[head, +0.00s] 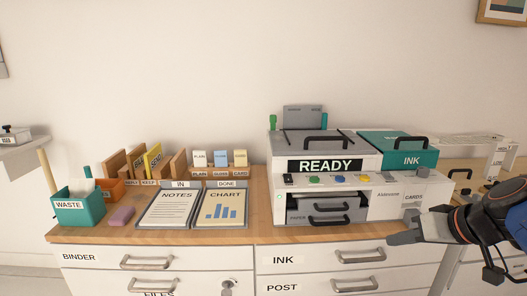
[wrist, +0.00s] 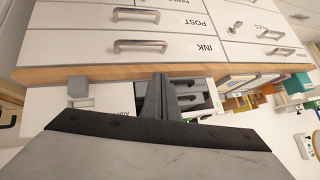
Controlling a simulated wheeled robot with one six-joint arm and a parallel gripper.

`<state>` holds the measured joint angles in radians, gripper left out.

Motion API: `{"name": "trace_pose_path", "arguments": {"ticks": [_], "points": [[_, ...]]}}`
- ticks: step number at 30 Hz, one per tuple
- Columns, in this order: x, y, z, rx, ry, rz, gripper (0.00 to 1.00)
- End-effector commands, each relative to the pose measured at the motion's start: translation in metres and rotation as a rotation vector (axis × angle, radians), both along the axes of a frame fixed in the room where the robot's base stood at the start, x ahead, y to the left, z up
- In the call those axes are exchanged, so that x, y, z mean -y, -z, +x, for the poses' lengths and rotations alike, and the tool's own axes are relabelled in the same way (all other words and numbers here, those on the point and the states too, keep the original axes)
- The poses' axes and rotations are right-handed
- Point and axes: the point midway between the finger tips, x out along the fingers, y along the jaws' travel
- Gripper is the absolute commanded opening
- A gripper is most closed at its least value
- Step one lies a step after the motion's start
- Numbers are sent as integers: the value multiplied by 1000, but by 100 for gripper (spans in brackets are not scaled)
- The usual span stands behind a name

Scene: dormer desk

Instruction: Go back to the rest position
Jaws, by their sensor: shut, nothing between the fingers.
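My gripper (head: 406,236) is at the right in the head view, shut and empty, in front of the desk's front edge near the right end of the printer. In the wrist view my gripper (wrist: 161,78) shows with its fingers together, pointing toward the desk edge; that picture is upside down. The white printer (head: 330,195) stands on the desk with a READY display and a teal INK lid (head: 398,152). I cannot tell whether the gripper touches anything.
The wooden desk (head: 262,232) has drawers labelled INK (head: 300,261), POST and BINDER below. A shelf (head: 22,146) juts out at far left.

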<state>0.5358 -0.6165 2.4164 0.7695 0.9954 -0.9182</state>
Motion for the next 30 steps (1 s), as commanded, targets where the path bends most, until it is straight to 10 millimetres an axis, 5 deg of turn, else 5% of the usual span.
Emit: {"name": "trace_pose_path", "arguments": {"ticks": [6,15,30], "points": [[-27,35,-37,-153,-7,-52,0],[-34,69,-81,-281,41,-174,0],[-22,86,-104,-305,119,-291,0]]}}
